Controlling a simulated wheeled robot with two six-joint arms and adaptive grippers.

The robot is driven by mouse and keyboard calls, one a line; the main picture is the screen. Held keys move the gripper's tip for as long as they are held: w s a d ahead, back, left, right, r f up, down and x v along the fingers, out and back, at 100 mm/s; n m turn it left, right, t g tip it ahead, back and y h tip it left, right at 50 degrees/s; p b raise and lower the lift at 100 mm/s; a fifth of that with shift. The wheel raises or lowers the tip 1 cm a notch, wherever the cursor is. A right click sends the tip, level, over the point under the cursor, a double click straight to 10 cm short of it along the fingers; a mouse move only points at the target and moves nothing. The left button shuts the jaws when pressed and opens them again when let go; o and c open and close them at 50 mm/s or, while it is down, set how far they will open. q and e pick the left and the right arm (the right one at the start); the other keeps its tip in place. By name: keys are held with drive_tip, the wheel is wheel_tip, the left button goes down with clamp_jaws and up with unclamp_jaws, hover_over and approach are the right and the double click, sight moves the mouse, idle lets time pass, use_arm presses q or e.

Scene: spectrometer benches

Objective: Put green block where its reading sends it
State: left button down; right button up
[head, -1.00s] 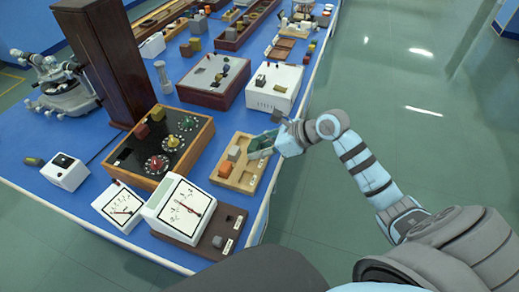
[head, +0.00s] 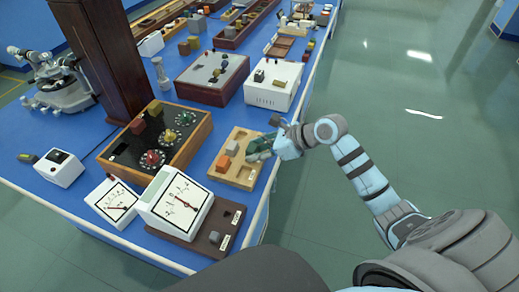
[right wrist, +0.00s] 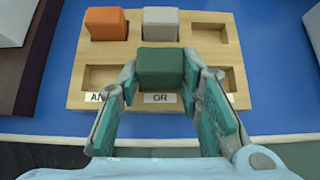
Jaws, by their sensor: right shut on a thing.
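The green block (right wrist: 161,67) is held between the fingers of my right gripper (right wrist: 165,100) in the right wrist view. It is at the front middle recess of a wooden tray (right wrist: 215,60), just behind the label OR. I cannot tell whether it rests in the recess or is slightly above it. In the head view the tray (head: 237,183) lies near the table's right edge, with my right gripper (head: 258,148) at its right side. An orange block (right wrist: 106,23) and a grey block (right wrist: 161,23) occupy two rear recesses. My left gripper is not in view.
A white dial meter (head: 176,205) on a dark base stands in front of the tray. A knobbed wooden box (head: 160,140) stands left of it. A white box (head: 273,85) is behind. The tray's rear right (right wrist: 209,31) and front left recesses are empty.

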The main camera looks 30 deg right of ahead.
drive_tip(key=o, duration=1)
drive_tip(key=shift+s+f+g, duration=0.3)
drive_tip(key=shift+s+f, duration=0.15)
drive_tip(key=shift+f, duration=0.25)
drive_tip(key=shift+o, duration=1.3)
drive_tip(key=shift+a, duration=0.15)
drive_tip(key=shift+w, duration=0.25)
drive_tip(key=shift+w+f, duration=0.15)
drive_tip(key=shift+f, duration=0.05)
drive_tip(key=shift+d+r, duration=0.1)
drive_tip(key=shift+d, duration=0.1)
drive_tip(key=v, duration=1.2)
drive_tip(key=shift+a+r, duration=0.3)
drive_tip(key=shift+r, duration=0.1)
drive_tip(key=shift+w, duration=0.1)
